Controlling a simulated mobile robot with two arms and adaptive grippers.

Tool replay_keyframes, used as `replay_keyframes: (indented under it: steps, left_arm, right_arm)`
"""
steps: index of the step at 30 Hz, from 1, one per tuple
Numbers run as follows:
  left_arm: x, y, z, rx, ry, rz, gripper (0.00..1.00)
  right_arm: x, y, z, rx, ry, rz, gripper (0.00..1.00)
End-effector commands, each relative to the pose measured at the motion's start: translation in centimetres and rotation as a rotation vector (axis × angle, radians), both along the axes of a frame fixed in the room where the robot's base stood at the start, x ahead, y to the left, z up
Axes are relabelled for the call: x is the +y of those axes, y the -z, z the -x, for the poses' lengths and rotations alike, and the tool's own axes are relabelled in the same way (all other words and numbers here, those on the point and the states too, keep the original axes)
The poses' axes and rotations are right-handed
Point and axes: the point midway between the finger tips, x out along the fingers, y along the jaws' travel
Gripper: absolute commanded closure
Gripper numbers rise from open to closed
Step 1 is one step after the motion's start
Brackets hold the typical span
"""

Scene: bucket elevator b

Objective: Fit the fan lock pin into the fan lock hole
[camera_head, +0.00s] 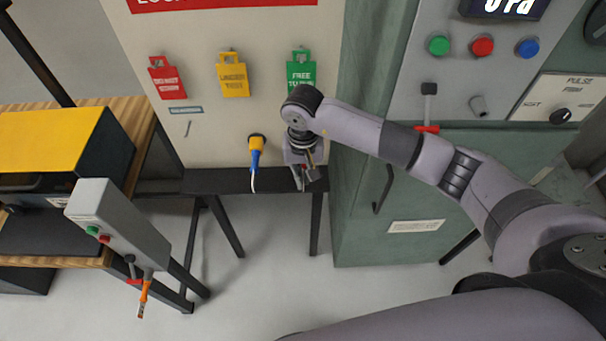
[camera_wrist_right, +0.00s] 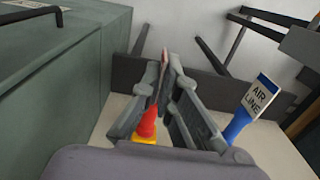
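A red piece with a yellow base (camera_wrist_right: 147,130), probably the fan lock pin, sits at the pale lockout board in the right wrist view. A thin pinkish part, seen edge on, extends from it between the fingers. My right gripper (camera_head: 305,180) is in front of the board's lower right, above the dark shelf. Its fingers (camera_wrist_right: 168,100) stand apart on either side of the red piece. The left finger in that view lies close against it; contact cannot be told. In the head view the gripper mostly hides this piece. I cannot pick out the fan lock hole. My left gripper is not in view.
A blue AIR LINE tag piece (camera_head: 256,155) hangs just left of the gripper; it also shows in the wrist view (camera_wrist_right: 250,108). A green cabinet (camera_head: 350,225) stands close on the right. A grey button box (camera_head: 118,222) with an orange tag (camera_head: 143,295) is at lower left.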

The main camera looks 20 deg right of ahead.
Motion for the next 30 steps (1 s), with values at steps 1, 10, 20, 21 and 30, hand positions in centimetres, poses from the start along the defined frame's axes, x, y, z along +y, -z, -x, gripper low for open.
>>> replay_keyframes:
  steps: [1, 10, 20, 21, 30]
  left_arm:
    - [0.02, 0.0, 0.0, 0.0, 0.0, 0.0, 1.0]
    - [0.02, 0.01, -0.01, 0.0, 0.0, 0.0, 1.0]
    - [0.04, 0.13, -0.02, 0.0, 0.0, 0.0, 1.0]
    - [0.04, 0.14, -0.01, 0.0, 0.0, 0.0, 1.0]
    - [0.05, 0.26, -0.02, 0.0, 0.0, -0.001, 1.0]
  right_arm:
    - [-0.01, -0.02, -0.02, -0.001, 0.0, 0.0, 1.0]
    - [0.01, -0.04, -0.01, -0.001, 0.0, -0.001, 1.0]
    - [0.12, -0.03, 0.39, -0.001, 0.001, -0.001, 1.0]
    - [0.15, -0.02, 0.45, -0.001, 0.0, -0.001, 1.0]
    - [0.26, -0.01, 0.91, -0.001, -0.001, 0.0, 1.0]
